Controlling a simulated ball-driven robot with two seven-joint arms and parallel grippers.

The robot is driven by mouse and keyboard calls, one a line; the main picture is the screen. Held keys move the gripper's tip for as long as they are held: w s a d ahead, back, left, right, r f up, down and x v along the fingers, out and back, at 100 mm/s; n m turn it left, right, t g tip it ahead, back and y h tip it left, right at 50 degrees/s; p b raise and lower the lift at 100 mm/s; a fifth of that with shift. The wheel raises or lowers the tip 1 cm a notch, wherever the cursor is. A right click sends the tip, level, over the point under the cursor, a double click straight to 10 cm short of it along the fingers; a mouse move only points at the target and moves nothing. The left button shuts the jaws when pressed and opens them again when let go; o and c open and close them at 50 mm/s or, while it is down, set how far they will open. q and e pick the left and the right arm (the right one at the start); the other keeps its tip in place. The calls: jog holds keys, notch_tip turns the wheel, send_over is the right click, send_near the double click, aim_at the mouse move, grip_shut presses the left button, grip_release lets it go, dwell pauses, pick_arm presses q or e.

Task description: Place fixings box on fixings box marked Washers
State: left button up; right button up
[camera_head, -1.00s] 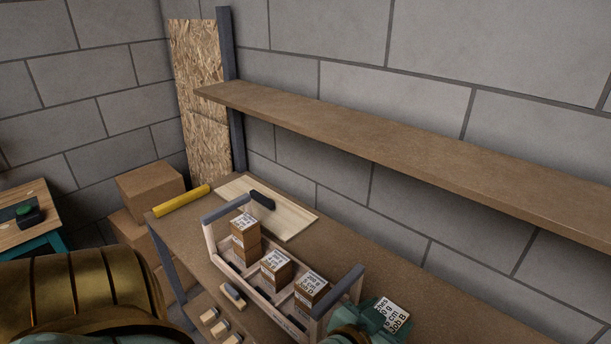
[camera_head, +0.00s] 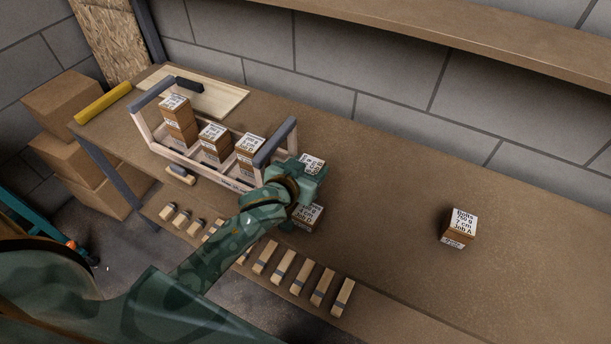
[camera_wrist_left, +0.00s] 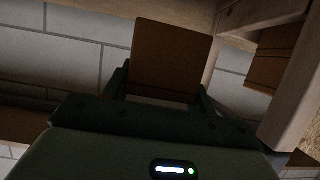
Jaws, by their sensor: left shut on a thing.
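My left gripper (camera_head: 312,178) is shut on a brown fixings box with a white label (camera_head: 313,161). Its label is too small to read. In the left wrist view the held box (camera_wrist_left: 172,58) shows as a plain brown face between the fingers. A box marked Bolts, Job A (camera_head: 459,229) stands alone at the right. My right gripper is not in view.
A wooden tote (camera_head: 190,158) with grey-topped ends stands just left of the gripper and holds several labelled boxes. Several small wooden blocks (camera_head: 283,265) line the bench's front edge. A pale board (camera_head: 215,97) lies behind. The bench (camera_head: 400,190) is clear around the Bolts box.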

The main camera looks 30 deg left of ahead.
aim_at(309, 169)
pick_arm(q)
jog(key=w+f, duration=0.1)
jog(key=w+f+b, duration=0.1)
jog(key=f, duration=0.1)
jog(key=w+a+f, duration=0.1)
jog(key=shift+f, duration=0.15)
jog(key=f+b, duration=0.1)
jog(key=f, duration=0.1)
jog(key=f+b, duration=0.1)
jog(key=f, duration=0.1)
jog(key=shift+w+a+b, duration=0.1)
jog(key=shift+w+b, duration=0.15)
jog(key=shift+b, duration=0.05)
jog(key=shift+r, duration=0.2)
jog(key=shift+f, duration=0.1)
jog(key=o, duration=0.9)
jog(key=shift+o, duration=1.3)
